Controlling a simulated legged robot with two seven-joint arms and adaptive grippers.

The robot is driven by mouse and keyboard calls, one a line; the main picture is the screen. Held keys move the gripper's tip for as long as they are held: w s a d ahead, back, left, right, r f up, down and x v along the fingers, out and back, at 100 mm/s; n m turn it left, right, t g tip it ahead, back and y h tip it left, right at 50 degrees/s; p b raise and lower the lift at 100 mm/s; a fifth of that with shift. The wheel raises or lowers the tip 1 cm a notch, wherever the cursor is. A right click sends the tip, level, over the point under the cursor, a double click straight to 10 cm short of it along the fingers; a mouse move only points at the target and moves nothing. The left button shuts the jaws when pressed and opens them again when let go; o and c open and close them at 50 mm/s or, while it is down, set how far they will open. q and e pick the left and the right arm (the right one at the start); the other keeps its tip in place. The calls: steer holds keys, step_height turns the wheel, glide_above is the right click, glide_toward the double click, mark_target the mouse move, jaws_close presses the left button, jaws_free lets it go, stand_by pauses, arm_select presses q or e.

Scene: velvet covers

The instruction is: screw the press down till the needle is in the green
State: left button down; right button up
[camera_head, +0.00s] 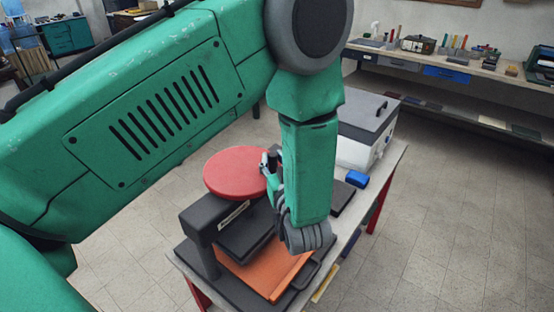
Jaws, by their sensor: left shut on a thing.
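The press stands on the table, with a dark frame (200,232) and a flat red handwheel (235,173) on top. A dark upper plate (243,238) sits over an orange cover (265,272) on the press's base. I cannot tell whether the plate touches the cover. My left gripper (270,161) is at the wheel's right edge, shut on its small dark knob (273,155). My forearm and wrist hide part of the press's right side. A pale strip (234,217) shows on the frame; no needle or green zone can be made out. My right gripper is out of view.
A white box with a grey lid (366,125) stands at the table's back. A blue object (357,179) and a dark flat piece (343,196) lie right of my wrist. A workbench (456,64) with tools runs along the back wall. The floor at right is clear.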

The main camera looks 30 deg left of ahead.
arm_select(q)
steer(key=shift+s+a+f, duration=0.1)
steer(key=shift+s+f, duration=0.1)
steer(key=shift+f, duration=0.2)
steer(key=c, duration=1.4)
jaws_free()
steer(key=shift+o, duration=0.2)
steer(key=shift+w+a, duration=0.2)
steer(key=shift+a, duration=0.15)
steer(key=v, duration=1.1)
steer(key=shift+s+d, duration=0.3)
